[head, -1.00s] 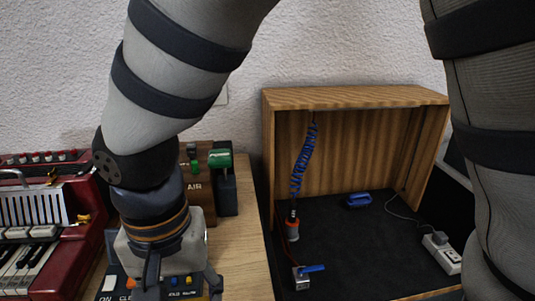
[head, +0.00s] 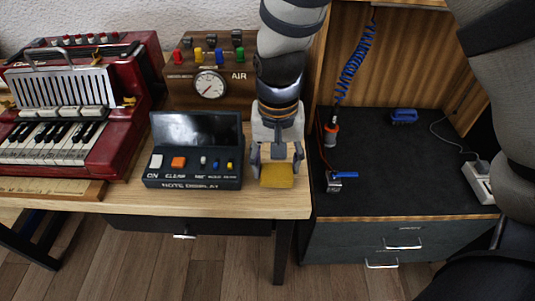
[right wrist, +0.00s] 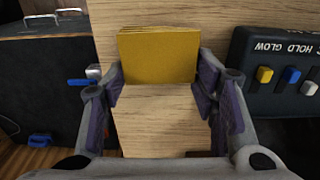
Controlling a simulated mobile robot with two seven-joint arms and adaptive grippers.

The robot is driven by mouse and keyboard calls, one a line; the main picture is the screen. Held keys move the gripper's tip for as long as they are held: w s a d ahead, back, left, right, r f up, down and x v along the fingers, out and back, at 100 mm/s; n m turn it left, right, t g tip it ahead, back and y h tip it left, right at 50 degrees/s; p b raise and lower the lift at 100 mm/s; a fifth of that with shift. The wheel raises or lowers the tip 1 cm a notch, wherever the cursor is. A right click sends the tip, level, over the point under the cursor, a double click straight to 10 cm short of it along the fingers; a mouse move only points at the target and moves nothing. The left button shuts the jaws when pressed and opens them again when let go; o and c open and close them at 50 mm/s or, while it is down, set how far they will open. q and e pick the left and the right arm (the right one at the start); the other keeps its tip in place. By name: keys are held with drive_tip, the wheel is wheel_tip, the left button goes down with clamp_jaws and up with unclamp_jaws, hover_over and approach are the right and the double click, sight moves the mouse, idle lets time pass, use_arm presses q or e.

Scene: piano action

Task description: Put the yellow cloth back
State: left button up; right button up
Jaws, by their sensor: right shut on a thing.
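The yellow cloth (head: 276,176) is a flat folded rectangle at the right end of the wooden table, just right of the note display box. My right gripper (head: 277,162) points down over it, with its fingers on either side of the cloth. In the right wrist view, the cloth (right wrist: 158,56) sits between the gripper's fingertips (right wrist: 159,88), which are shut on it. I cannot tell whether the cloth rests on the table or is slightly lifted. My left gripper is not in view.
The note display box (head: 195,152) stands close left of the gripper, before the brown AIR box (head: 215,75). A red accordion (head: 70,105) is at far left. To the right, a dark workbench (head: 400,160) holds a blue brush (head: 404,117), coiled-hose tool and power strip (head: 478,181).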

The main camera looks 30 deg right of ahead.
sight(275, 166)
drive_tip(key=shift+f, duration=0.7)
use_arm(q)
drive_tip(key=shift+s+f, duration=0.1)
use_arm(e)
drive_tip(key=shift+r, duration=0.15)
drive_tip(key=o, duration=1.2)
drive_tip(key=shift+f, duration=0.2)
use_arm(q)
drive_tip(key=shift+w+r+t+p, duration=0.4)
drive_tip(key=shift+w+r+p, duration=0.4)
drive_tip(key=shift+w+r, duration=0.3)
use_arm(e)
drive_tip(key=r, duration=1.2)
drive_tip(key=shift+s+a+r, duration=0.1)
drive_tip(key=shift+a+r, duration=0.1)
drive_tip(key=shift+r, duration=0.05)
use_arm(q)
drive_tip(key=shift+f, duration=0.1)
